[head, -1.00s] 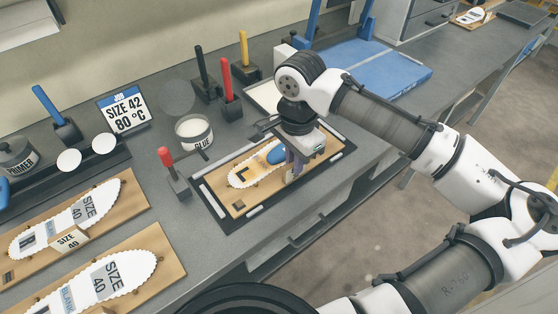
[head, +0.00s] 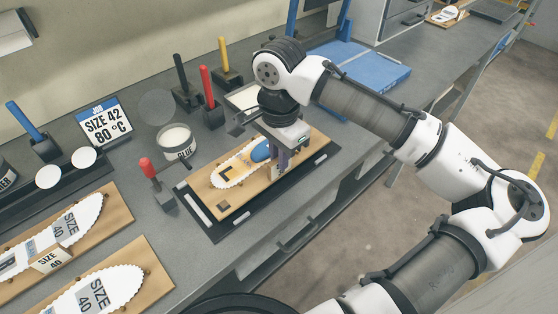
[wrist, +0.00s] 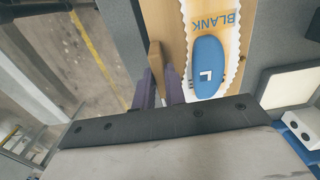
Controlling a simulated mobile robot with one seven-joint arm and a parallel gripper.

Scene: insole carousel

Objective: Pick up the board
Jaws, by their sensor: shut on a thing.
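The board (head: 248,193) is a light wooden plate bearing a white scalloped insole (head: 226,176) with a blue heel pad marked L (wrist: 207,66). My gripper (head: 280,163) is over the board's right part, pointing down. In the wrist view its purple fingers (wrist: 159,88) are shut on an upright wooden piece (wrist: 155,62) beside the insole. The board appears raised above a black framed base (head: 214,232) with pale strips, offset from it in the head view. The gap's exact height cannot be told.
Other boards with size 40 insoles (head: 125,262) lie at the lower left. A blue platform (head: 375,72) is behind my arm.

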